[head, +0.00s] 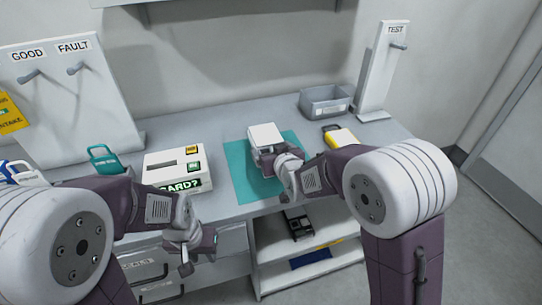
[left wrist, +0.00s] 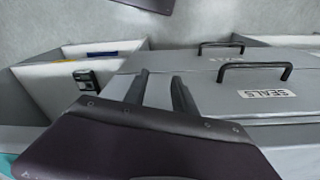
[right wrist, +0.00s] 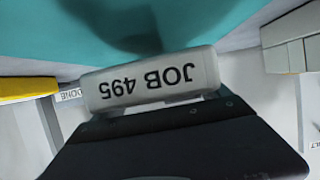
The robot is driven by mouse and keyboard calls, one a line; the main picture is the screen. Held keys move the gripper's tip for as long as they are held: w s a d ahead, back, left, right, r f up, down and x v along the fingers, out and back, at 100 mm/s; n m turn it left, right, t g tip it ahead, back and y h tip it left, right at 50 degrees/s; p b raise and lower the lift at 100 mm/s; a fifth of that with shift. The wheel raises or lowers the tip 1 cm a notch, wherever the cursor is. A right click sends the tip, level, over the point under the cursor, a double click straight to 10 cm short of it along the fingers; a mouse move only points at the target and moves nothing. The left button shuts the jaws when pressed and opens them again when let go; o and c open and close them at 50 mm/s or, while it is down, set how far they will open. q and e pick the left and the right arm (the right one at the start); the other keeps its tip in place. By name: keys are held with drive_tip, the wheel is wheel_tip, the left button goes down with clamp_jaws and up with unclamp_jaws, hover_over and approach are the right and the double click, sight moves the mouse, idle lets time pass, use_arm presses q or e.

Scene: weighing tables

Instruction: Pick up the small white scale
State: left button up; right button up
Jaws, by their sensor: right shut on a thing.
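The small white scale (head: 265,134) is over the teal mat (head: 236,172) on the table, with its near side partly hidden by my right gripper. My right gripper (head: 277,158) is shut on it. In the right wrist view the white scale (right wrist: 205,68) shows a face lettered JOB 495, upside down, close against the gripper. A dark shadow lies on the teal surface beyond it; I cannot tell how far it is above the mat. My left gripper (head: 198,258) is empty in front of the table; its fingers are apart in the left wrist view (left wrist: 160,88).
A white box with a slot (head: 165,163) stands left of the mat. A grey bin (head: 325,102), a yellow item (head: 341,138) and a TEST stand (head: 384,75) are at the right. A GOOD/FAULT board (head: 60,95) is at the left. Drawers marked SEALS (left wrist: 265,93) are below.

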drive_tip(key=w+r+p+v, duration=0.1)
drive_tip(key=r+v, duration=0.1)
drive_tip(key=v, duration=1.1)
drive_tip(key=shift+s+d, duration=0.2)
drive_tip(key=shift+s, duration=0.05)
